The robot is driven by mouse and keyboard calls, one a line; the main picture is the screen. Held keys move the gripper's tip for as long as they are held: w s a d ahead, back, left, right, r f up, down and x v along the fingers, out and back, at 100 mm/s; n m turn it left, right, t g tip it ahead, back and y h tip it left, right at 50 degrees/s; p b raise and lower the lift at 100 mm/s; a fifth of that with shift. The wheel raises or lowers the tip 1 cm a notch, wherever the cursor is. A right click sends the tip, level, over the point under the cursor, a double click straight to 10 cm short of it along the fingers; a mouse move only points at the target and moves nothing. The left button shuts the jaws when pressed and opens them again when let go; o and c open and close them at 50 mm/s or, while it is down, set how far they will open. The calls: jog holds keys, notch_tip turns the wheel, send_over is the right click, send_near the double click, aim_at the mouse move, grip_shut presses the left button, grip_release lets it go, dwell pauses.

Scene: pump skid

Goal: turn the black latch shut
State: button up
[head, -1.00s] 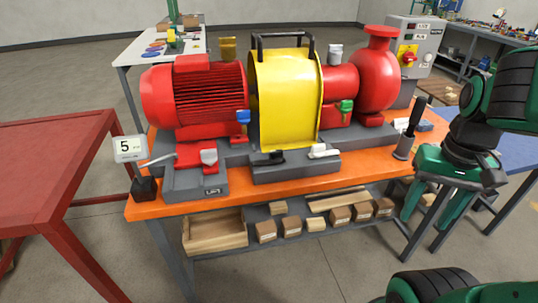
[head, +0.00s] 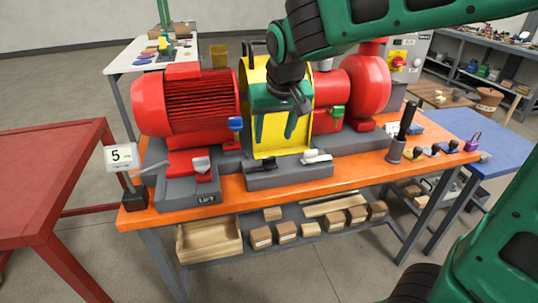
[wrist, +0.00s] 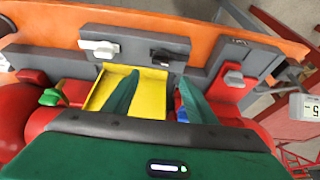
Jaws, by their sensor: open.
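The black latch (head: 287,163) sits on a low grey block (head: 262,180) in front of the yellow guard (head: 250,142). A white latch (head: 317,157) sits just right of it. My gripper (head: 275,134) hangs in front of the yellow guard, above the black latch and apart from it, with its fingers open and nothing between them. The wrist view shows the scene turned round: the black latch (wrist: 163,57) lies beyond the fingertips, and the white latch (wrist: 98,47) is to its left.
A red motor (head: 192,102) and a red pump (head: 362,88) flank the guard. A grey lever (head: 201,165) is to the left. A blue lever (head: 235,124) and a green lever (head: 337,112) stand nearby. A dark upright handle in a grey holder (head: 396,150) stands at right.

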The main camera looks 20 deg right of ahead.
aim_at(268, 157)
jog(key=x, duration=1)
jog(key=shift+w+f, duration=0.2)
jog(key=shift+f, duration=0.1)
jog(key=shift+c, duration=0.7)
grip_shut()
jog(key=shift+a, duration=0.15)
